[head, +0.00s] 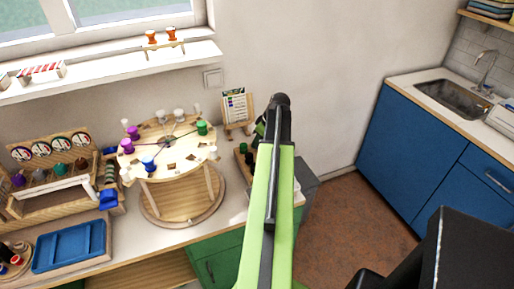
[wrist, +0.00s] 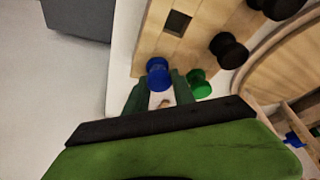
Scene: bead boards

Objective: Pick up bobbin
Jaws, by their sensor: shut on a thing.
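In the wrist view, a blue bobbin (wrist: 158,70) sits between the two fingertips of my gripper (wrist: 158,88), which is shut on it. A green bobbin (wrist: 200,84) is close beside the right finger. Two black bobbins (wrist: 228,48) stand on the wooden board (wrist: 157,38), which has an empty square hole near the blue bobbin. In the head view my arm hides most of my gripper (head: 262,128) and the held bobbin; dark bobbins (head: 248,158) show just left of it.
A round wooden stand (head: 165,160) with coloured bobbins is left of my arm. A small card easel (head: 236,108) stands behind. A blue tray (head: 70,247) and a bobbin rack (head: 60,180) are at the far left. Floor (head: 345,205) is open to the right.

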